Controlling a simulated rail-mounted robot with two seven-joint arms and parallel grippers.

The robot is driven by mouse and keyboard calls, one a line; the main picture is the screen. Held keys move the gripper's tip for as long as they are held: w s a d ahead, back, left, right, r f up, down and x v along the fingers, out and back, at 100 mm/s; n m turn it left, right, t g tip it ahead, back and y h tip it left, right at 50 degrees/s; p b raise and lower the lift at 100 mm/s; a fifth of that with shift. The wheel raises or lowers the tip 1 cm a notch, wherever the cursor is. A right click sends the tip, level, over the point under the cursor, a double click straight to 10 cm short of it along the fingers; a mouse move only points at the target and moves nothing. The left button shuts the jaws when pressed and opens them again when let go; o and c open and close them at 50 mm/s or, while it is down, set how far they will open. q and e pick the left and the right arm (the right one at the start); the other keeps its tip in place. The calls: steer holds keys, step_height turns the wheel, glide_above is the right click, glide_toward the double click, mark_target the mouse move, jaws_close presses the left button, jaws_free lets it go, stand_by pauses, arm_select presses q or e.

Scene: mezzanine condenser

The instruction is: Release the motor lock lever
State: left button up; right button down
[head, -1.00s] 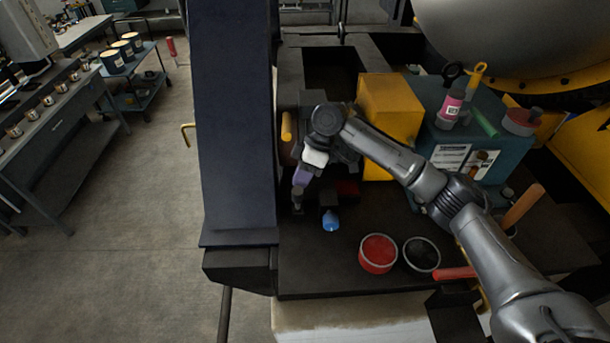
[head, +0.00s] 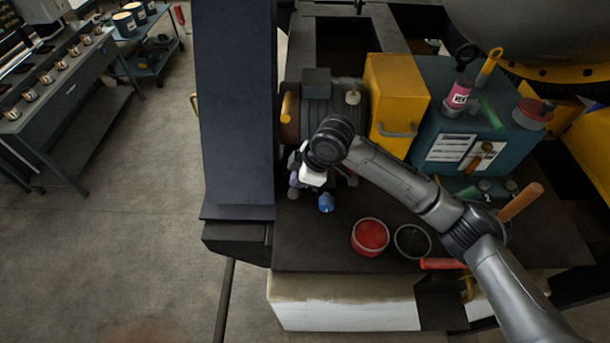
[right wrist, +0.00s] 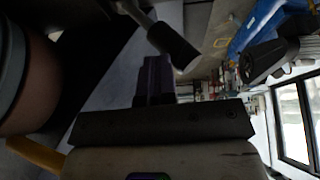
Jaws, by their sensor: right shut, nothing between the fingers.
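The dark ribbed motor (head: 335,105) lies on the black deck, with a brown drum at its left end. My right gripper (head: 296,187) reaches down in front of the motor, beside a blue knob (head: 327,203). In the right wrist view its purple fingers (right wrist: 155,78) are together with nothing between them. A black grip on a grey rod (right wrist: 172,45) shows close beyond the fingertips; it may be the lock lever, and I cannot tell if they touch. My right wrist hides part of the motor's front. My left gripper is not in view.
A yellow box (head: 392,100) and a teal cabinet (head: 465,130) stand right of the motor. A red tin (head: 370,237) and a black tin (head: 412,242) sit on the front deck. A tall dark column (head: 235,110) bounds the left side. A yellow peg (head: 286,107) stands by the drum.

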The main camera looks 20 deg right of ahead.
steer(key=shift+w+r+p, duration=0.2)
steer(key=shift+r+p, duration=0.1)
steer(key=shift+p, duration=0.1)
steer(key=w+d+b+v, duration=0.1)
steer(key=w+v, duration=0.1)
steer(key=v, duration=1)
steer(key=shift+w, duration=0.4)
